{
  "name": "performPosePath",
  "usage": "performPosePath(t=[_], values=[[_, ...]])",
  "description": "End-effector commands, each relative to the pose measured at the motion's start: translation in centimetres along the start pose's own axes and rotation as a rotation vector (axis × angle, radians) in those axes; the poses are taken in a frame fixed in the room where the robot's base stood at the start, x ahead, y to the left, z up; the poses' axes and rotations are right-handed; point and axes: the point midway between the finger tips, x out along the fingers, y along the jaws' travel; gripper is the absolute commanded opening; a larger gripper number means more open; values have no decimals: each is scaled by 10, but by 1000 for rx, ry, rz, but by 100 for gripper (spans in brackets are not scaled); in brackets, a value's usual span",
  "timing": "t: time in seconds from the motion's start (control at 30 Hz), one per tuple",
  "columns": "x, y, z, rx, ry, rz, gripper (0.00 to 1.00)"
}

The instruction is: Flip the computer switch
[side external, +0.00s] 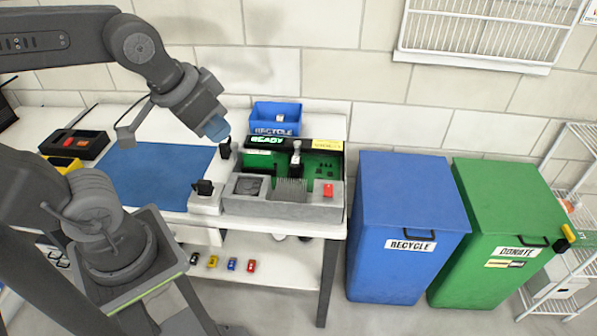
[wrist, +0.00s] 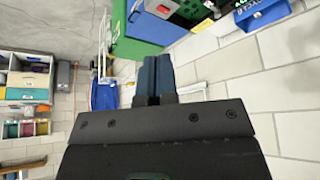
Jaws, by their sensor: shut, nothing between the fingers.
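The computer test station (side external: 240,207) is a grey tray with a green circuit board (side external: 322,163) at its back and a lit READY sign (side external: 267,141). A small red part (side external: 328,189), possibly the switch, sits at its right front. My gripper (side external: 217,128) is above and left of the station, apart from it, near a small black device. Its blue fingers (wrist: 152,75) are shut together and empty in the wrist view.
A blue recycle tray (side external: 276,118) stands behind the station. A black plug-like device (side external: 204,188) stands left of it, next to a blue mat (side external: 150,175). A blue recycle bin (side external: 408,215) and a green donate bin (side external: 505,210) stand right of the table.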

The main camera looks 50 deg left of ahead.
Motion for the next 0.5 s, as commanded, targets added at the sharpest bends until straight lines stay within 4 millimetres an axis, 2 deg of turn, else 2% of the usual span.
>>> performPosePath(t=[0.17, 0.5], values=[[-3, 0, 12, 12, 21, 0, 0], [-3, 0, 10, -4, 18, 0, 0]])
